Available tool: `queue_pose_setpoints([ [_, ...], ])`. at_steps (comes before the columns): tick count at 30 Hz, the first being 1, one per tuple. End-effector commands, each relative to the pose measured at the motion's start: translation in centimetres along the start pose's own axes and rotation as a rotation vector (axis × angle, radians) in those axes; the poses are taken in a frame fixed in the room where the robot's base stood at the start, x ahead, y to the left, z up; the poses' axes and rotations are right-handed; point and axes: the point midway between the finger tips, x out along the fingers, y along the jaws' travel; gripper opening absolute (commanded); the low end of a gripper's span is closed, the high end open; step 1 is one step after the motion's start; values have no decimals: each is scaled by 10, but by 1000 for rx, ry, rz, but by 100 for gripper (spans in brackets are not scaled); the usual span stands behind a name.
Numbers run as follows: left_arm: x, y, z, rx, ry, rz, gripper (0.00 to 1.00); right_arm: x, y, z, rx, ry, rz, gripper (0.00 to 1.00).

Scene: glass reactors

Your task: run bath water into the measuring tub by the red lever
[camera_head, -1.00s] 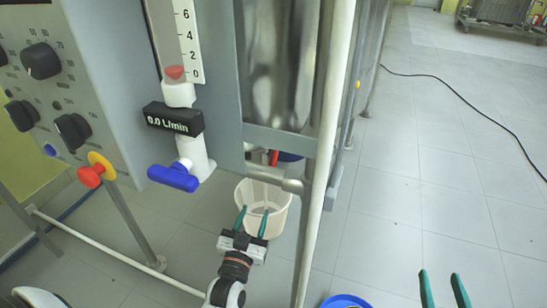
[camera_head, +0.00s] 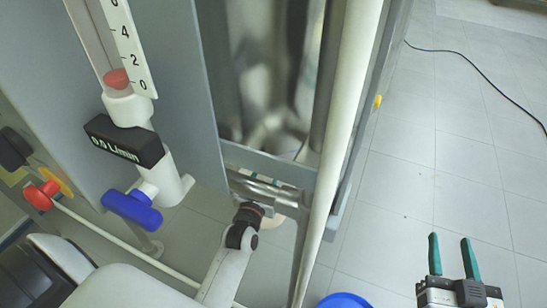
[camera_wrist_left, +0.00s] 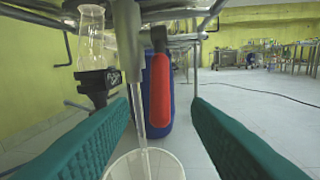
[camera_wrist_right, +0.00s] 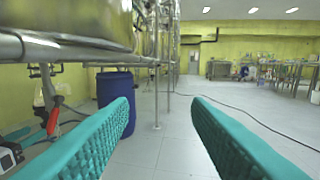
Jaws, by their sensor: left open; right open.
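The red lever (camera_wrist_left: 160,90) hangs straight down in the left wrist view, between and apparently beyond my left fingertips. It also shows small in the right wrist view (camera_wrist_right: 53,118). Left of it, a metal spout (camera_wrist_left: 129,40) points down, and a thin clear stream (camera_wrist_left: 141,118) runs from it into the pale measuring tub (camera_wrist_left: 150,160). Only the tub's upper part shows; its level cannot be read. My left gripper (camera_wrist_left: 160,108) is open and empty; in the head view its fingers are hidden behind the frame. My right gripper (camera_head: 451,245) is open and empty over clear floor.
A blue drum (camera_wrist_right: 115,88) stands behind the lever. A white upright post (camera_head: 340,150) and a steel crossbar (camera_head: 265,164) are close to my left arm. A blue-handled valve (camera_head: 132,208) is at the left. A black cable (camera_head: 482,75) lies on open floor at the right.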

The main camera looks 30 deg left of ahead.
Motion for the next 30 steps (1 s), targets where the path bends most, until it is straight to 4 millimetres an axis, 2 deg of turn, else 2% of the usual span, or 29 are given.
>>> queue_pose_setpoints([
  [3, 22, 0, -1, 0, -3, 0, 44, 1, 3, 17, 3, -130, 7, 44],
  [9, 53, 0, -1, -1, -2, 0, 44, -4, 8, 48, 9, -340, 18, 44],
  [15, 72, 0, -1, 0, -1, 0, 44, -13, 11, 70, 15, -490, 26, 44],
  [21, 79, 0, 0, 0, 0, 0, 44, -17, 12, 79, 18, -550, 28, 44],
  [29, 80, 0, 0, 0, 0, 0, 44, -18, 12, 79, 18, -554, 29, 44],
  [30, 80, 0, 0, 0, 0, 0, 38, -18, 12, 79, 18, -554, 29, 44],
])
